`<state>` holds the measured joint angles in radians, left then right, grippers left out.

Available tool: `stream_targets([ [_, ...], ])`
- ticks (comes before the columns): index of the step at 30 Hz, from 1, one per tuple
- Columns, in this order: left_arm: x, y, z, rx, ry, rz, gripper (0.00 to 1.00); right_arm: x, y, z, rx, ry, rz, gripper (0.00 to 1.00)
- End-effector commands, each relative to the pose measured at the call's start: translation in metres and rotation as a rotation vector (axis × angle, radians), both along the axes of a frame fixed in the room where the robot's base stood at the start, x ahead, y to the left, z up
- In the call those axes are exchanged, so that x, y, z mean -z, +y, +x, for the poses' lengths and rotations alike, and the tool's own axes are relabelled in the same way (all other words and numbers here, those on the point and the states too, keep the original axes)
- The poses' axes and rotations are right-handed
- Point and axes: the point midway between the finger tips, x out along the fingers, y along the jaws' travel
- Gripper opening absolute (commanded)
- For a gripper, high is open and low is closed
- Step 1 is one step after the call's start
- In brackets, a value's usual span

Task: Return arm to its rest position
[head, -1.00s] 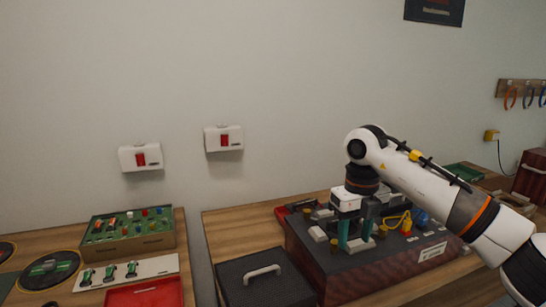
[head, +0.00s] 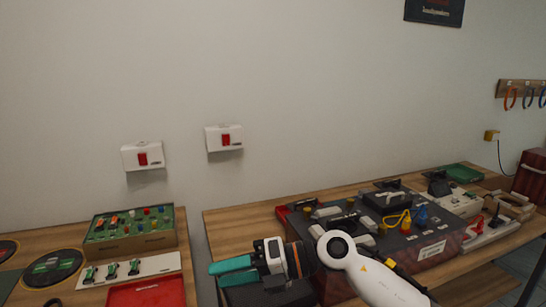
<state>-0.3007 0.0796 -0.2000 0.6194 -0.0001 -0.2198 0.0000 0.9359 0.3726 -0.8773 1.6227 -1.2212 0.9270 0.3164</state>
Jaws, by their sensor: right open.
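My right arm comes in from the bottom right in the head view. Its gripper (head: 234,271) points left with teal fingers apart, and nothing shows between them. My arm hides part of that box's front. My left gripper is not in view.
Two white wall boxes with red switches (head: 143,158) (head: 225,139) are on the wall. A left bench holds a green parts tray (head: 130,249), a white strip (head: 152,265) and a red tray (head: 146,294). A green tray (head: 459,173) is at the back right.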

Motion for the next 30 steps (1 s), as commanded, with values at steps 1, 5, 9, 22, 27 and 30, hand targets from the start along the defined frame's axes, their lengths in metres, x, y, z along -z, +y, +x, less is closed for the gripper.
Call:
stream_targets([
  [1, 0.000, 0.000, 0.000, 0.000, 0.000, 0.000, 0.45, -0.011, 0.007, -0.007, 0.047, 0.063, 0.156, 0.45],
  [5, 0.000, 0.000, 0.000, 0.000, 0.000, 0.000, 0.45, -0.042, -0.005, -0.002, 0.239, 0.242, 0.517, 0.45],
  [9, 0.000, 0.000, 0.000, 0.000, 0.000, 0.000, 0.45, -0.046, -0.052, 0.019, 0.521, 0.483, 0.827, 0.45],
  [22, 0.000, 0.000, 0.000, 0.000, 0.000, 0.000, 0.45, 0.157, -0.234, -0.024, 1.631, 1.381, 1.086, 0.45],
  [27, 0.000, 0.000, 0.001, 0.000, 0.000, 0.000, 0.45, 0.225, -0.263, -0.098, 1.954, 1.659, 0.929, 0.45],
  [30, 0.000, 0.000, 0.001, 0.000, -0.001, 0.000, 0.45, 0.247, -0.271, -0.136, 2.078, 1.772, 0.829, 0.45],
])
